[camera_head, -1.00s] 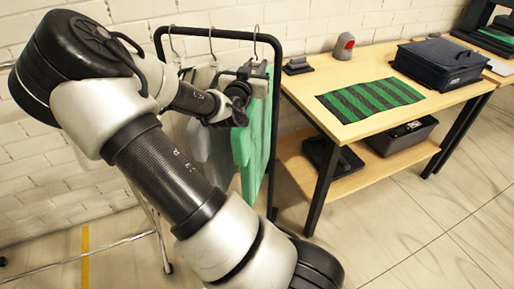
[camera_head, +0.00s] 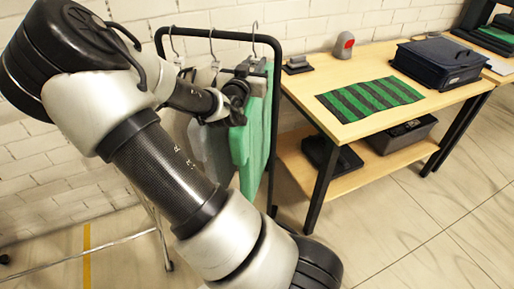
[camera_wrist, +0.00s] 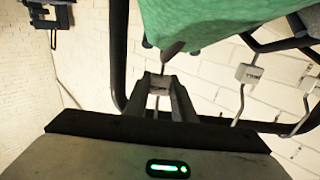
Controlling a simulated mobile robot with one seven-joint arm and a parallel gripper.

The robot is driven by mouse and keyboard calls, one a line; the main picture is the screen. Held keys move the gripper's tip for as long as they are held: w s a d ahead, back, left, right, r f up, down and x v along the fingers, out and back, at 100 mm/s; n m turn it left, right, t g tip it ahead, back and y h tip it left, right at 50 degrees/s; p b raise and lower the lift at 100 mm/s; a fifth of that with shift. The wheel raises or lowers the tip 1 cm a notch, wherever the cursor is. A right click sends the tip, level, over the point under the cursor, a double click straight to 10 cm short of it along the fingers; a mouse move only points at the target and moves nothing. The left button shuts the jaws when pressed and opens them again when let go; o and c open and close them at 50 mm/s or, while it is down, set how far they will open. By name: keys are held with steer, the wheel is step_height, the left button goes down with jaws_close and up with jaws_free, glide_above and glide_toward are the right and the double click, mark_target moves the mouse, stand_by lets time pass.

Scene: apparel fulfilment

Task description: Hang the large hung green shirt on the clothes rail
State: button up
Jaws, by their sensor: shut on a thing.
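The green shirt (camera_head: 248,140) hangs at the right end of the black clothes rail (camera_head: 230,36), in front of its right upright. A hanger hook (camera_head: 255,42) above it appears to be at the rail's bar; I cannot tell if it bears the weight. My gripper (camera_head: 238,95) is at the shirt's upper left. In the wrist view my gripper (camera_wrist: 163,82) is shut on the hanger of the green shirt, just below the green cloth (camera_wrist: 215,20) in that picture. My fingers hide most of the gripped part.
Grey garments (camera_head: 205,140) hang left of the green shirt, with a hanger tag (camera_wrist: 250,73) near my gripper. A wooden table (camera_head: 360,105) right of the rail bears a striped green cloth (camera_head: 370,97) and a dark blue case (camera_head: 438,60). A brick wall stands behind.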

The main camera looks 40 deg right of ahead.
steer(key=shift+p+v, duration=0.45)
steer(key=shift+v, duration=1.8)
steer(key=r+p+v, duration=0.1)
steer(key=p+v, duration=1.1)
steer(key=v, duration=0.1)
steer(key=shift+s+a+p, duration=0.2)
steer(key=shift+a+p, duration=0.15)
steer(key=p+v, duration=0.1)
steer(key=v, duration=0.3)
steer(key=p+v, duration=0.1)
steer(key=v, duration=0.4)
steer(key=f+p+v, duration=0.1)
steer(key=p+v, duration=0.1)
steer(key=v, duration=0.3)
steer(key=shift+a, duration=0.15)
jaws_close()
steer(key=shift+f, duration=0.1)
